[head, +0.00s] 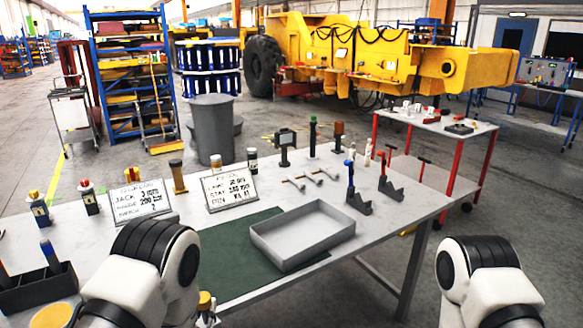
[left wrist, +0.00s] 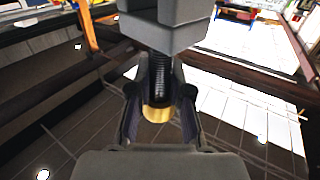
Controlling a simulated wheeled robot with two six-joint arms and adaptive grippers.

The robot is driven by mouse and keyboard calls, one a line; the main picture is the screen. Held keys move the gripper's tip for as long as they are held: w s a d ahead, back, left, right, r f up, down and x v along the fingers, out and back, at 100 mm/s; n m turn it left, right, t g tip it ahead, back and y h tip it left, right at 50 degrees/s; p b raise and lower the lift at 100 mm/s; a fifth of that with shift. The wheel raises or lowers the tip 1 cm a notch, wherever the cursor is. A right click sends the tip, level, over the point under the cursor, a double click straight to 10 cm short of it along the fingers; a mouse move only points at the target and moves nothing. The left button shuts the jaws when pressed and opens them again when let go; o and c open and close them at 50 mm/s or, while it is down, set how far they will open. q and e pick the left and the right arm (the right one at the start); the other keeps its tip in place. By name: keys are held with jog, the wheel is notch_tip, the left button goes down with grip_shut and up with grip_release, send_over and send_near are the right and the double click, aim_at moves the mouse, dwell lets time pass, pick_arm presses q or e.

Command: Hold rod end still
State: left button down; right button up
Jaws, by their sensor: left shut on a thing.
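In the left wrist view the rod end (left wrist: 158,113) is a short brass-coloured cylinder. A black ribbed shaft (left wrist: 160,78) joins it to a grey block (left wrist: 165,35). My left gripper (left wrist: 159,98) is shut on the rod end, with one dark finger on each side. In the head view my left arm covers the lower left of the table, and a small yellow-topped part shows beside it at the bottom edge; I cannot tell whether it is the rod end. My right arm shows at lower right, but its gripper is out of frame.
The grey table (head: 384,229) carries a shallow grey tray (head: 300,255) on a green mat (head: 226,270). Two lettered signs (head: 231,189), small posts and black holders (head: 388,187) stand around it. A red-legged cart (head: 440,124) is at right.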

pick_arm(q)
jog(key=shift+d, duration=0.1)
pick_arm(e)
jog(key=o, duration=0.4)
jog(key=shift+c, duration=0.2)
pick_arm(q)
jog(key=s+d+f+m+g+h, duration=0.2)
jog(key=s+d+m+g+h, duration=0.2)
jog(key=s+d+m+h, duration=0.4)
jog(key=s+d+h, duration=0.2)
jog(key=d+h, duration=0.1)
jog(key=d, duration=0.3)
jog(key=shift+s+h, duration=0.3)
jog(key=shift+s, duration=0.05)
jog(key=shift+d+r, duration=0.1)
pick_arm(e)
jog(key=shift+r, duration=0.1)
